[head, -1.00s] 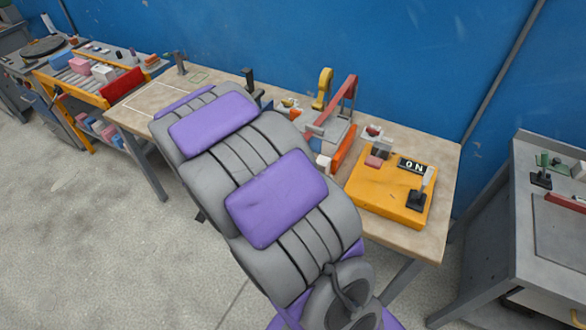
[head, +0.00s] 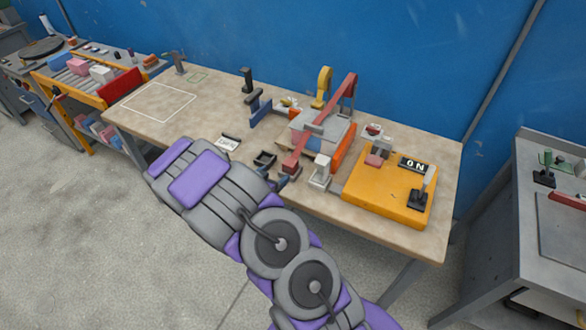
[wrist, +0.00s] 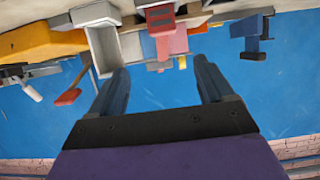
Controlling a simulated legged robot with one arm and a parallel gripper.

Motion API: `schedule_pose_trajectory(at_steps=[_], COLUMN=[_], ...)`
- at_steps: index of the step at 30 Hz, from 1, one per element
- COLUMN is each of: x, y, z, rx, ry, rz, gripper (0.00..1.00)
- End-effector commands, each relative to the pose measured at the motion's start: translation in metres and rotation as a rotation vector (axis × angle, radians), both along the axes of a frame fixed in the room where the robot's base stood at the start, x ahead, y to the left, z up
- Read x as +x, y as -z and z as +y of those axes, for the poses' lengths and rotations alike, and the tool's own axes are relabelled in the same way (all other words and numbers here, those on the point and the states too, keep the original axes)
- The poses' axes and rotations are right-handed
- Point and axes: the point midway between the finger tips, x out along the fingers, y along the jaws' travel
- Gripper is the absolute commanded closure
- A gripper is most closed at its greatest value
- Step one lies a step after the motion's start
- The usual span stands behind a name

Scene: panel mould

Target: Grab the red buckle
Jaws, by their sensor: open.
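The red buckle (head: 318,132) looks like a long red lever. It slopes across the mould on the bench, from an upright at the back to a block-like near end. In the wrist view, where the bench appears along the top, its reddish near end (wrist: 170,38) shows above the gap between my fingers. My gripper (wrist: 160,78) is open and empty, with its two blue-grey fingers apart. In the head view my gripper (head: 281,182) is at the bench's front edge, just below the buckle's near end and apart from it, partly hidden by my arm.
A pale grey block (head: 320,172) stands right of the buckle's near end. A yellow switch box (head: 388,197) with a lever is further right. The bench's left part (head: 205,107) is mostly clear.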

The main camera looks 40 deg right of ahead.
Motion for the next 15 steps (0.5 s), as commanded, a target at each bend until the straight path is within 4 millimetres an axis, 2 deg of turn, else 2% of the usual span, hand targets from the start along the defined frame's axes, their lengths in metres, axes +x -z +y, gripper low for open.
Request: schedule_pose_trajectory(at_steps=[15], x=[0.025], y=[0.034], z=[-0.072], rx=[0.013], ry=[0.001], rz=[0.001], gripper=[0.19])
